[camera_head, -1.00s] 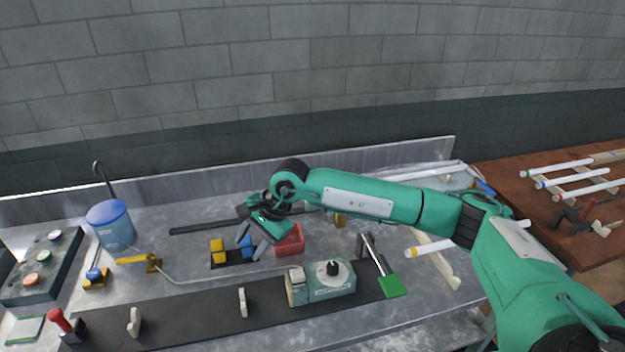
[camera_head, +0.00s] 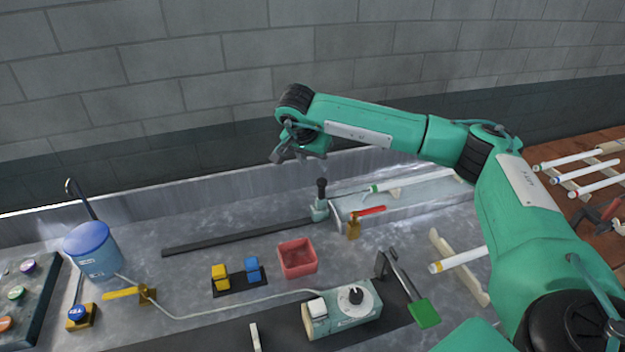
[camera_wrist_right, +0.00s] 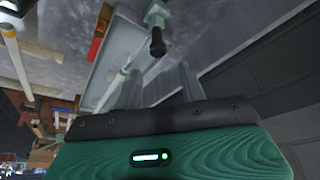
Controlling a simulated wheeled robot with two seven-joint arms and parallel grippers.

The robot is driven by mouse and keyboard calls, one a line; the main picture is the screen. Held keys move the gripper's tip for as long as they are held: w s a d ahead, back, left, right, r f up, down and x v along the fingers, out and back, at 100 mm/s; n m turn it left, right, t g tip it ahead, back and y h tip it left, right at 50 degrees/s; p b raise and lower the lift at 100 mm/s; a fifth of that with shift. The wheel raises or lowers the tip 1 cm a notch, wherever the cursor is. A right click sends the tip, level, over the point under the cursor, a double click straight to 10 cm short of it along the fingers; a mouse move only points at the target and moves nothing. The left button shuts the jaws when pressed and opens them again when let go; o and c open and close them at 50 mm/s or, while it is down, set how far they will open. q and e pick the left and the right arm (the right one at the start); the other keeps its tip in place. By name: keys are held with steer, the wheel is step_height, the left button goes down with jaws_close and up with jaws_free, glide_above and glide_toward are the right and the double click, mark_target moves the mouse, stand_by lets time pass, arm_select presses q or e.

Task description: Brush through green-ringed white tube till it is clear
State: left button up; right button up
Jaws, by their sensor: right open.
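The white tube with a green ring (camera_head: 385,187) lies in a shallow clear-sided trough (camera_head: 430,195) at the back right of the bench. Its right part is hidden by my right arm. A teal block with an upright black handle (camera_head: 320,200) stands at the left end of the trough, by the end of a long black rail (camera_head: 240,238). My right gripper (camera_head: 298,155) is open and empty, above the bench's back edge. In the right wrist view, the black handle (camera_wrist_right: 157,40) shows beyond the open fingers (camera_wrist_right: 160,85), apart from them. My left gripper is out of view.
A red tray (camera_head: 298,258), yellow and blue blocks (camera_head: 236,273) and a teal control box with a dial (camera_head: 350,305) stand in front. A yellow-ringed tube (camera_head: 458,259) rests on a holder. A blue bucket (camera_head: 92,250) stands left. The back wall is close behind my gripper.

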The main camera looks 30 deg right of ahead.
mark_target(320, 182)
steer(key=p+x, duration=0.1)
steer(key=x, duration=0.3)
steer(key=p+x, duration=0.1)
steer(key=x, duration=0.1)
steer(key=shift+s+d+f+p, duration=0.1)
steer(key=shift+s+d+p, duration=0.1)
steer(key=shift+s+p, duration=0.1)
steer(key=p+x, duration=0.1)
steer(key=x, duration=0.5)
steer(key=shift+w+f+p, duration=0.2)
steer(key=shift+f+p, duration=0.05)
steer(key=shift+p, duration=0.1)
steer(key=shift+w+d+f, duration=0.1)
steer(key=shift+f, duration=0.2)
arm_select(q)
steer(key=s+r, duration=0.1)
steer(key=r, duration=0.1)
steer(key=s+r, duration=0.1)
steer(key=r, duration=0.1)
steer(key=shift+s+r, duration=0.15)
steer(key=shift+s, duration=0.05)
arm_select(e)
jaws_close()
